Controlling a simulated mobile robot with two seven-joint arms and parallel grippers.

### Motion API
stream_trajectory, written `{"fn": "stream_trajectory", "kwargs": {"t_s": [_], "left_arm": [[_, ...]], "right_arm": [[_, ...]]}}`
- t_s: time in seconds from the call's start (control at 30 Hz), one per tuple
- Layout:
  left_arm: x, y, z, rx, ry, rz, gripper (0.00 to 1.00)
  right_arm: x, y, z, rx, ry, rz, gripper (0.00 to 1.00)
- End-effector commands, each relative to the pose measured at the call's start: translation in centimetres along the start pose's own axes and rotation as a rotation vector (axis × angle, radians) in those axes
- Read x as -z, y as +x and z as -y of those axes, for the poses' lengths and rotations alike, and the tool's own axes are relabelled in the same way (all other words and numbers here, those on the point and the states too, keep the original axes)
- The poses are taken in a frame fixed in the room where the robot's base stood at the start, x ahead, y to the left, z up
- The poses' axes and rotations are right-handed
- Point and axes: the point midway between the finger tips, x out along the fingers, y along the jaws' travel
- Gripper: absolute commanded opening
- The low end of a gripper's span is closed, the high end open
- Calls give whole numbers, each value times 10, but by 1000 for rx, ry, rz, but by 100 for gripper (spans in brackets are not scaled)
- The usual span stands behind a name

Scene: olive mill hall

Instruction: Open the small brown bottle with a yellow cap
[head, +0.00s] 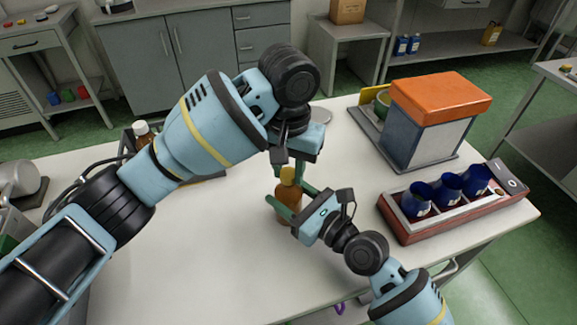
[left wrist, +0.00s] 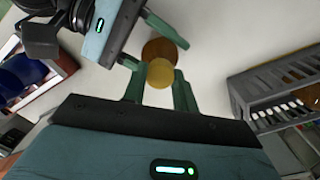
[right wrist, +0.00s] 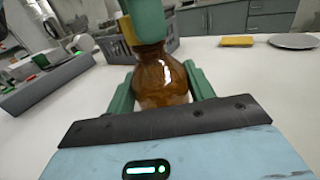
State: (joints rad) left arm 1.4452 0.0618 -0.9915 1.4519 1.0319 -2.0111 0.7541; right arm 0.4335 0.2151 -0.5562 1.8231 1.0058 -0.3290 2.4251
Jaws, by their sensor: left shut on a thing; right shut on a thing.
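The small brown bottle (head: 290,208) stands upright on the white table, partly hidden by my grippers. Its yellow cap (head: 289,175) is at the top; the left wrist view shows the cap (left wrist: 160,73) from above, with the brown bottle (left wrist: 165,48) below it. My left gripper (head: 289,172) comes down from above and is shut on the cap. My right gripper (head: 287,208) is shut around the bottle's body, which fills the space between its fingers in the right wrist view (right wrist: 162,80). A left finger hides the neck's top there, so I cannot tell whether cap and neck are apart.
A red-brown tray (head: 405,232) with blue cups stands at the right. Behind it is a box-shaped device with an orange top (head: 440,96). A white-capped brown bottle (head: 142,133) stands behind my left arm. A grey crate (left wrist: 268,95) shows in the left wrist view.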

Motion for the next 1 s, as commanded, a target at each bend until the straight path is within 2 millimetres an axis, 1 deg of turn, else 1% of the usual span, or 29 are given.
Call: {"fn": "stream_trajectory", "kwargs": {"t_s": [0.1, 0.23, 1.0], "left_arm": [[0, 0, 0, 0, -167, 1, 1], [0, 0, 0, 0, -295, 1, 1], [0, -3, 0, 0, -300, 0, 1]], "right_arm": [[0, 0, 1, 1, 0, 0, 0], [0, 0, 1, 1, 0, 0, 0], [0, 0, 0, 1, -1, 0, 0]]}}
